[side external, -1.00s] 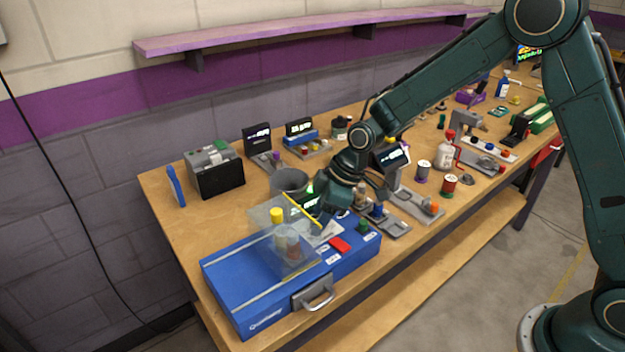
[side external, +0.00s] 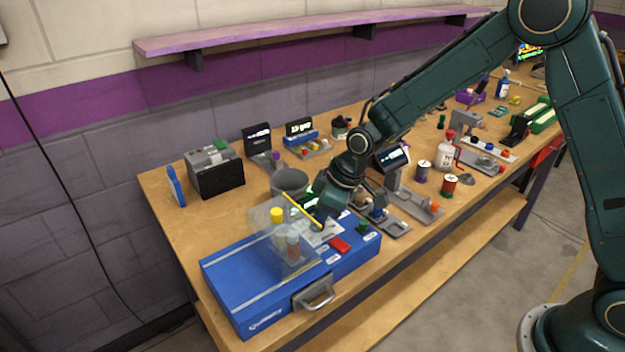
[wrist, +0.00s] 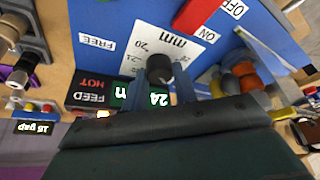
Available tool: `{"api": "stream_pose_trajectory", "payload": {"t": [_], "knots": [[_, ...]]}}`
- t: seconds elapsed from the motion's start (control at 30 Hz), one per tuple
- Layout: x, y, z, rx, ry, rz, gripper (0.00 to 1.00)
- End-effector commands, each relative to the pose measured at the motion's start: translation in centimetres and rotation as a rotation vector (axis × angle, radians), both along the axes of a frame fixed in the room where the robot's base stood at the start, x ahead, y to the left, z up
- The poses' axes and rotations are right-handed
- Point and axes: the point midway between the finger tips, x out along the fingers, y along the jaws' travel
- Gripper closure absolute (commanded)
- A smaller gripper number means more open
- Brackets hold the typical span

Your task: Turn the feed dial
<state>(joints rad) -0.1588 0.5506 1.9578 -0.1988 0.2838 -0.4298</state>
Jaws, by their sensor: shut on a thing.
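The feed dial (wrist: 160,67) is a small black knob on a white scale plate marked "mm" and "20". The plate is on the blue machine (side external: 232,284). My gripper (wrist: 157,82) is shut on the dial, with one finger on either side of it in the wrist view. In the side view my gripper (side external: 322,222) reaches down over the machine's back and hides most of the dial.
A red switch (side external: 339,244) marked ON and OFF sits near the dial. A clear cover (side external: 268,232) with a yellow edge stands close to my gripper's left. A grey cup (side external: 289,182) and a green knob (side external: 361,227) are nearby.

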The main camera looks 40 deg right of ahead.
Motion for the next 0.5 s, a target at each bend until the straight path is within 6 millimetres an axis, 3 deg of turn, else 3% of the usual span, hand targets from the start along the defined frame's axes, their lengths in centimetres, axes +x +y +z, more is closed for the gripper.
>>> {"api": "stream_pose_trajectory", "payload": {"t": [0.3,0.5], "knots": [[-0.10,0.18,-0.01,0.000,0.000,-0.200,0.95],[-0.09,0.13,-0.02,0.001,-0.001,-0.244,0.95]]}}
